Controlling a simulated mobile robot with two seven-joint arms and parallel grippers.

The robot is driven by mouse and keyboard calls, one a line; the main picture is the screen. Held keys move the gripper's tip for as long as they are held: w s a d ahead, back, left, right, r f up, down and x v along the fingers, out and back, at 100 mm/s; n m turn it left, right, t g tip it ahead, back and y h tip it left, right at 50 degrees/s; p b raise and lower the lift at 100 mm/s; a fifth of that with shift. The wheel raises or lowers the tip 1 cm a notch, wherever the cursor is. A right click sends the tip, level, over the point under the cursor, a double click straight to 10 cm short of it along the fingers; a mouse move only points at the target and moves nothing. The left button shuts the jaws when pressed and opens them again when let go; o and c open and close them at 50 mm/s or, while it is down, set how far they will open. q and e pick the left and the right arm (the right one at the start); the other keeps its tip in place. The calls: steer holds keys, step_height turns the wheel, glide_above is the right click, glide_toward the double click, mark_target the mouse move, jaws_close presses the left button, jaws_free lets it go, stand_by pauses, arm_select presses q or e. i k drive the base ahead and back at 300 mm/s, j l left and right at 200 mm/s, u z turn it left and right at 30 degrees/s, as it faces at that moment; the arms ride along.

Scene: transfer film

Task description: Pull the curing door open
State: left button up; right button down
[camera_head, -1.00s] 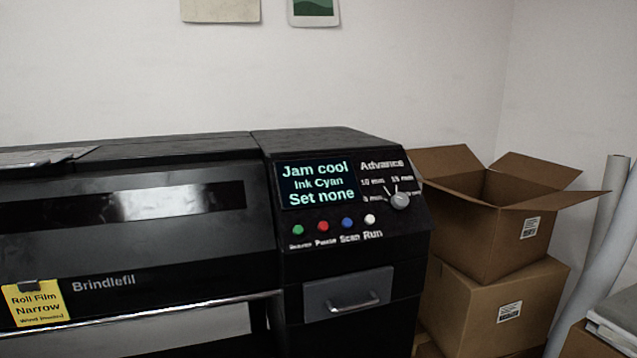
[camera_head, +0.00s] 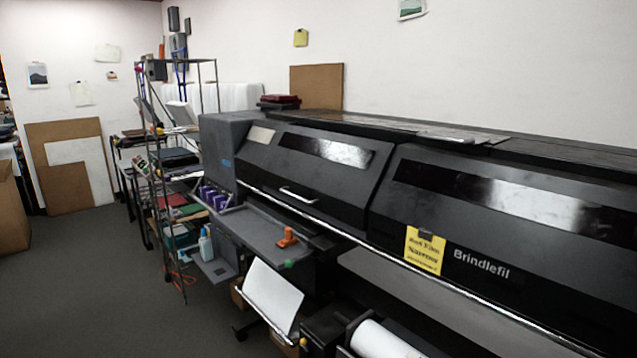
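A long black wide-format printer (camera_head: 380,199) marked Brindlefil runs along the wall from the middle to the right edge. Its left front cover (camera_head: 318,178) has a dark window strip and a light bar handle (camera_head: 298,195) at its lower edge, and looks closed. The right front cover (camera_head: 500,215) also looks closed. No label naming a curing door can be read, so I cannot tell which panel it is. The panel with buttons is out of view. Neither of my grippers is in view.
A grey shelf (camera_head: 262,228) with an orange object (camera_head: 288,236) juts out below the left cover. A white roll (camera_head: 378,340) sits low in front. A wire rack (camera_head: 165,180) stands left of the printer. The grey floor (camera_head: 110,290) at left is open.

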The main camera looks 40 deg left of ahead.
mark_target(337, 175)
steer(key=u, duration=1.25)
steer(key=i+j+u, duration=0.55)
steer(key=i, duration=0.25)
steer(key=k+l, duration=0.05)
steer(key=l, duration=0.05)
